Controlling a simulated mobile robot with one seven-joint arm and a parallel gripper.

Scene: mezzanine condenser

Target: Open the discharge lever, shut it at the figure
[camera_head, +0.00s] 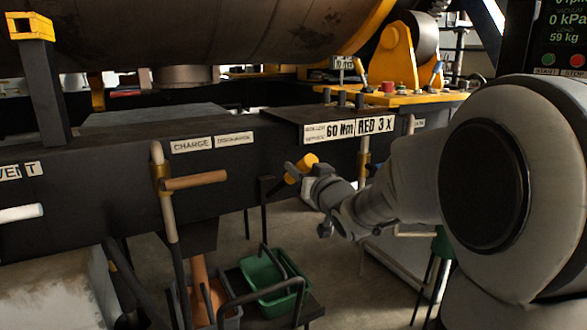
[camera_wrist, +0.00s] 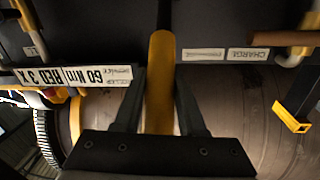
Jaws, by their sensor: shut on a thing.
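The lever with a yellow grip (camera_head: 306,161) stands out from the dark panel, to the right of the DISCHARGE label (camera_head: 234,139). My gripper (camera_head: 300,170) is shut on this yellow grip. In the wrist view the yellow grip (camera_wrist: 160,75) runs between my two dark fingers (camera_wrist: 160,103). The head view hides part of the lever behind my gripper. The display (camera_head: 563,30) at the upper right reads 0 kPa and 59 kg under LOAD; its top line is cut off.
A green tub (camera_head: 262,272) stands low below the panel. A wooden-handled lever (camera_head: 195,180) sticks out under the CHARGE label (camera_head: 191,144). A sign (camera_head: 348,128) reading 60 Nm RED 3 X is above my wrist. A large drum (camera_head: 190,30) spans the top.

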